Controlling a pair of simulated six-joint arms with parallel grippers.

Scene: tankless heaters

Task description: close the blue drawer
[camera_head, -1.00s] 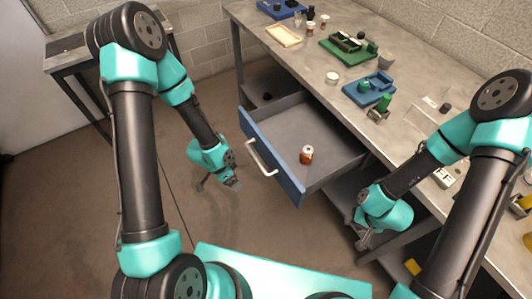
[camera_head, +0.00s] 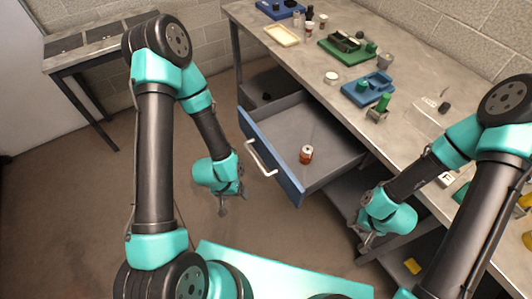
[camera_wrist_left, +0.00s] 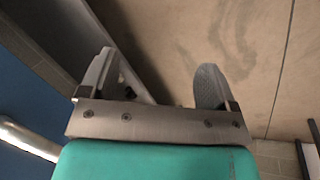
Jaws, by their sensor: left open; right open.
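The blue-fronted drawer (camera_head: 272,158) is pulled out from under the workbench, with a silver bar handle (camera_head: 260,160) on its front. An orange-brown jar with a pale lid (camera_head: 306,154) stands inside it. My left gripper (camera_head: 224,208) is open and empty, just left of the drawer front and apart from the handle. In the left wrist view its fingers (camera_wrist_left: 160,82) are spread; the blue front (camera_wrist_left: 25,100) and handle (camera_wrist_left: 28,138) show at the left. My right gripper (camera_head: 366,246) is low, right of the drawer beside the bench's lower shelf.
The workbench top (camera_head: 300,65) holds blue and green trays, small jars and a green cylinder (camera_head: 382,104). A side table (camera_head: 90,45) stands at the back left. The floor (camera_head: 90,200) left of the drawer is clear.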

